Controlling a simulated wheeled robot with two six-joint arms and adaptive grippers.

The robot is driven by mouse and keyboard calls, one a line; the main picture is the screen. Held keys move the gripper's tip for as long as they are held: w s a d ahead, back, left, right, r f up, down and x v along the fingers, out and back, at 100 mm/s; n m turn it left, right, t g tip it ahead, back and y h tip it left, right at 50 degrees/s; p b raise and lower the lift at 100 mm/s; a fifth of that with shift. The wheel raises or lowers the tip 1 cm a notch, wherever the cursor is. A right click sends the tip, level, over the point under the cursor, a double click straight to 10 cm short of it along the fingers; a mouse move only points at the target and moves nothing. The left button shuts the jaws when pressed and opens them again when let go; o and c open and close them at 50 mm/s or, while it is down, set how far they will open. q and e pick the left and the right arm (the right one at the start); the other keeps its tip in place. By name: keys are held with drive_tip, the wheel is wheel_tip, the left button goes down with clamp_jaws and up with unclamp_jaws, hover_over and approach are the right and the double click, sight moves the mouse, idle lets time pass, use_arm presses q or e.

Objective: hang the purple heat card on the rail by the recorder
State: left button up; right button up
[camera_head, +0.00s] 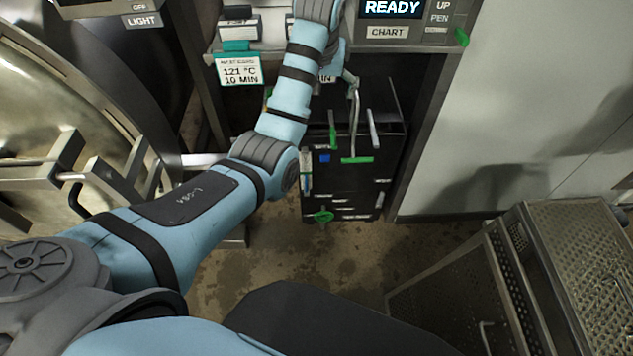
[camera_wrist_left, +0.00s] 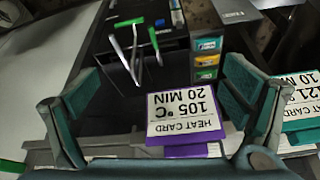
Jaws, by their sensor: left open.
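The purple heat card (camera_wrist_left: 185,112) reads 105 °C 20 MIN, upside down in the left wrist view. Its purple top (camera_wrist_left: 185,150) is at the panel's lower edge, beside the teal heat card (camera_wrist_left: 300,115). Whether it is hooked on the rail I cannot tell. My left gripper (camera_wrist_left: 166,68) is open, fingers on either side of the purple card, with gaps visible. The recorder (camera_head: 393,18) shows READY above and right of my wrist. My right gripper is out of view.
The teal 121 °C card (camera_head: 239,70) hangs left of my wrist. A dark cabinet (camera_head: 345,190) with green-tipped levers stands below the panel. A perforated metal cart (camera_head: 450,290) stands at lower right. The round autoclave door (camera_head: 90,80) is at left.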

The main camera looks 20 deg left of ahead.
use_arm(q)
drive_tip(key=s+d+f+m+b, duration=0.1)
drive_tip(key=s+d+f, duration=0.1)
drive_tip(key=s+f, duration=0.4)
drive_tip(key=s+d+f+m+h+b, duration=0.1)
drive_tip(key=s+f+b, duration=0.1)
drive_tip(key=s+f, duration=0.4)
wheel_tip(320, 180, down, 4)
drive_tip(key=shift+d+f, duration=0.1)
drive_tip(key=shift+d, duration=0.3)
drive_tip(key=shift+w, duration=0.1)
